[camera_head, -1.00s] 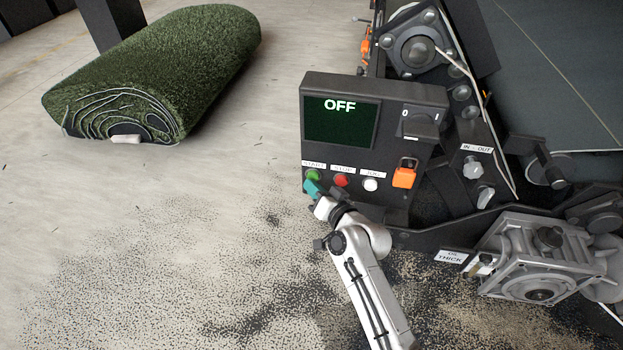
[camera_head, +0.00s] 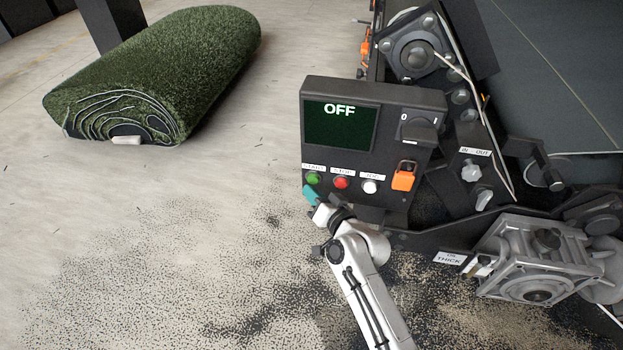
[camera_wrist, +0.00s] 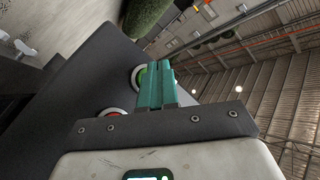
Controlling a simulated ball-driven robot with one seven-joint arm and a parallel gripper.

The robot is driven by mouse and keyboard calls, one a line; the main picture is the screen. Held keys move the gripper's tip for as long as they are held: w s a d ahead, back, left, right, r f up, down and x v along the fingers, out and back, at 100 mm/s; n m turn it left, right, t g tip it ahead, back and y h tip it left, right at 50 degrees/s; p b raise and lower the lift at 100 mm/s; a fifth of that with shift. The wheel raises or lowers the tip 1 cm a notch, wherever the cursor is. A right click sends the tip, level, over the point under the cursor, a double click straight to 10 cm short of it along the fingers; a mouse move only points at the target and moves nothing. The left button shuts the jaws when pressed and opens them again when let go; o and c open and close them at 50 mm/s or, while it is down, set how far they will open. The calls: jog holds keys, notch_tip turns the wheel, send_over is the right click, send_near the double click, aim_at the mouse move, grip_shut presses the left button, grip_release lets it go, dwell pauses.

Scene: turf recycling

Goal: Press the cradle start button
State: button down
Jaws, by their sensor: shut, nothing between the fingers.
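The green START button (camera_head: 313,178) is at the lower left of a dark control box (camera_head: 374,100) whose screen reads OFF. My gripper (camera_head: 309,190), with teal fingers, is shut and empty just below the START button in the head view. In the wrist view, my shut teal fingers (camera_wrist: 155,68) point at the box face and cover part of the green button (camera_wrist: 139,77). I cannot tell whether the fingertips touch it. The red STOP button (camera_head: 341,183) sits to its right, and the wrist view shows its red cap (camera_wrist: 114,114) too.
A white JOG button (camera_head: 370,186), an orange padlock-like part (camera_head: 404,177) and a 0/I switch (camera_head: 420,128) are on the same box. Machinery with a gearbox (camera_head: 532,262) stands at right. A turf roll (camera_head: 155,70) lies at back left. The floor between is open.

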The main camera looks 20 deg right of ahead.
jog(key=s+a+p, duration=0.3)
jog(key=s+p, duration=0.2)
jog(key=shift+a+p, duration=0.3)
jog(key=shift+p, duration=0.1)
dwell(0.9)
